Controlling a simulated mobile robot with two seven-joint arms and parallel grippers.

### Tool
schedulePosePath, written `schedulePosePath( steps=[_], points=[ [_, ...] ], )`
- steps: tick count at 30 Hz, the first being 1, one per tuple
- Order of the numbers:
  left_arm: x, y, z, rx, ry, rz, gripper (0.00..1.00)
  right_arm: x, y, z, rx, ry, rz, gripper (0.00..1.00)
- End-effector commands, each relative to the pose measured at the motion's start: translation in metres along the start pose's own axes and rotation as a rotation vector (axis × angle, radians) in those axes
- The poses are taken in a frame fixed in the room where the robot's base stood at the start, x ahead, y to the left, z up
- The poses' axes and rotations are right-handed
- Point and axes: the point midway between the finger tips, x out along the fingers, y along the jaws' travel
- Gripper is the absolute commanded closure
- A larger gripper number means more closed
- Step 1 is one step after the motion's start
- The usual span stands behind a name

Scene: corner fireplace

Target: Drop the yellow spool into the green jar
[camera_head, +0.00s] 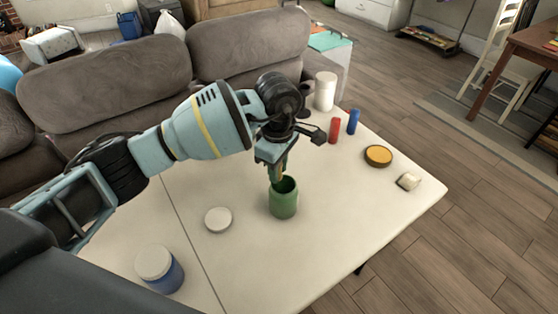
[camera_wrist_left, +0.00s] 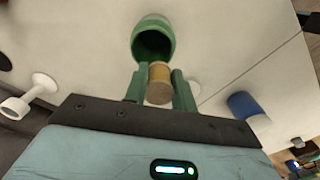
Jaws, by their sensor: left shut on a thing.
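The green jar (camera_head: 284,203) stands upright and open on the white table. My left gripper (camera_head: 278,177) points down at the jar's mouth, at its back-left side. In the left wrist view the gripper (camera_wrist_left: 159,88) is shut on the yellow spool (camera_wrist_left: 160,75), which has pale wooden ends. In that view the spool lies just in front of the green jar's (camera_wrist_left: 153,40) dark opening and overlaps its rim. I cannot tell whether the spool is inside the rim or above it. In the head view the fingers and jar mostly hide the spool. My right gripper is out of view.
On the white table (camera_head: 330,230) are a white lid (camera_head: 218,219), a blue jar with a white lid (camera_head: 160,270), a red cylinder (camera_head: 335,130), a blue cylinder (camera_head: 353,121), a yellow-topped disc (camera_head: 378,156) and a small pale block (camera_head: 408,181). A grey sofa (camera_head: 110,85) stands behind.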

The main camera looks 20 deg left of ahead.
Motion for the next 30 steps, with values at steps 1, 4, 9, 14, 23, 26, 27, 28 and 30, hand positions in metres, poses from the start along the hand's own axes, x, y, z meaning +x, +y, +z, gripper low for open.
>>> schedulePosePath(
  steps=[1,4,9,14,23,26,27,28,30],
  points=[
    [0.0,0.0,0.0,0.0,0.0,0.001,0.95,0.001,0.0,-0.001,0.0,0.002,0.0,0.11],
    [-0.001,0.0,0.0,0.0,0.0,0.002,0.95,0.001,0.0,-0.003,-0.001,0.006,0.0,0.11],
    [-0.001,0.0,0.0,0.0,0.0,0.002,0.64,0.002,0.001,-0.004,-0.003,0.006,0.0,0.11],
    [-0.001,0.0,0.0,0.0,0.0,0.002,0.49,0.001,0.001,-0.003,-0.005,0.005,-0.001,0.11],
    [-0.005,0.001,0.0,0.0,0.0,0.004,0.49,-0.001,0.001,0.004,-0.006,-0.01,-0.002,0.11],
    [-0.016,0.001,0.0,0.0,-0.001,0.005,0.49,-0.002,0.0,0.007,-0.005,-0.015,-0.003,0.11],
    [-0.022,0.001,0.0,0.0,0.0,0.005,0.49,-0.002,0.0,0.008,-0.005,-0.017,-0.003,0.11],
    [-0.027,0.001,-0.001,0.0,0.001,0.006,0.49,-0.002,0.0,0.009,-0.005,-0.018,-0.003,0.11],
    [-0.039,0.001,0.0,0.001,0.0,0.005,0.49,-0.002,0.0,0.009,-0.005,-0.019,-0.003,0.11]
  ],
)
